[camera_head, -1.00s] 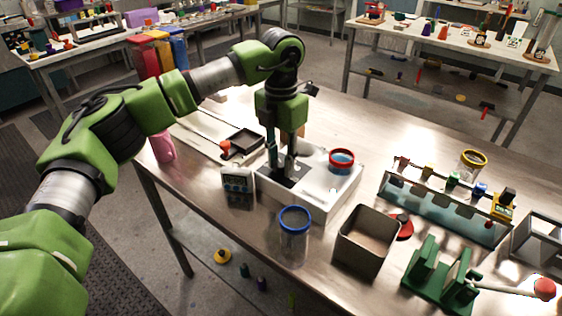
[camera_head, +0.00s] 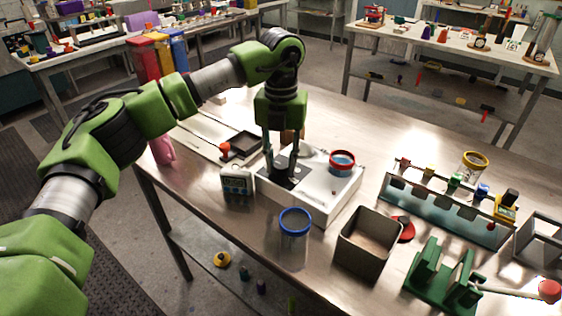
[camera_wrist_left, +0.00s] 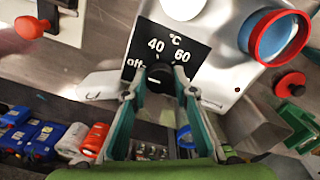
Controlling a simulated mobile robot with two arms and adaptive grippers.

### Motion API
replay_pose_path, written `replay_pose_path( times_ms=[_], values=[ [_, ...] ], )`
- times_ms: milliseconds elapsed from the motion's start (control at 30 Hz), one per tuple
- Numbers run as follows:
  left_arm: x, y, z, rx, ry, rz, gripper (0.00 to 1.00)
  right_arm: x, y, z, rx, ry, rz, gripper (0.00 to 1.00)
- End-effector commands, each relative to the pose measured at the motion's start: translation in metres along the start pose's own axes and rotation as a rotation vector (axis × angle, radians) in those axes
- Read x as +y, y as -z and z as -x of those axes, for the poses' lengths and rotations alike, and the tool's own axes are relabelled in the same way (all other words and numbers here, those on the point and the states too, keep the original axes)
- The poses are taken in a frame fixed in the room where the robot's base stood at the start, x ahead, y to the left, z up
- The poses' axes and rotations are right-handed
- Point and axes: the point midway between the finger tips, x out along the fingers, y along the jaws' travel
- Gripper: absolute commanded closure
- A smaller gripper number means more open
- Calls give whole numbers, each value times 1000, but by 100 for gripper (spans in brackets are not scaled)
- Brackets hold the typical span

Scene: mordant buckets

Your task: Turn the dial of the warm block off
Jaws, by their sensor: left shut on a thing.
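The warm block (camera_head: 318,207) is a white box on the steel table. A black panel on its top reads off, 40, 60 and °C in the left wrist view. The black dial (camera_wrist_left: 158,76) sits at the lower edge of that panel. My left gripper (camera_head: 281,172) points down onto the block. In the left wrist view its two fingers (camera_wrist_left: 158,80) stand on either side of the dial and are shut on it. I cannot clearly tell where the dial's mark points. A red-rimmed vessel with blue contents (camera_head: 342,162) is on the block. My right gripper is not in view.
A small display box (camera_head: 237,182) and a blue-rimmed jar (camera_head: 294,228) stand close in front of the block. A grey square bin (camera_head: 367,240) and a rack of bottles (camera_head: 440,205) are to the right. A dark tray (camera_head: 243,143) and a pink cup (camera_head: 163,150) are to the left.

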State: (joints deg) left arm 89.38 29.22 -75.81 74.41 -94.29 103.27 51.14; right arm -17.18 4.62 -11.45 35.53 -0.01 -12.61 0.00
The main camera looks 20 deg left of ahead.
Motion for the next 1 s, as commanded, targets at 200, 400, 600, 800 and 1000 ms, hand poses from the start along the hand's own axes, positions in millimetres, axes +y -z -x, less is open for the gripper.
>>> replay_pose_path(
  times_ms=[200, 400, 600, 800, 1000],
  values=[
    [0, -2, 2, -6, 2, 6, 96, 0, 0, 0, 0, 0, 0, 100],
    [0, -2, 2, -6, 2, 6, 59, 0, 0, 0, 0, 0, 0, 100],
    [0, -1, 1, -4, 1, 4, 58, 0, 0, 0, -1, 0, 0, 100],
    [0, -1, 4, -3, 1, 3, 58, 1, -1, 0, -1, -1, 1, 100],
    [0, -1, 33, -7, 1, 3, 58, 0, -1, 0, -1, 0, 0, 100]
  ],
)
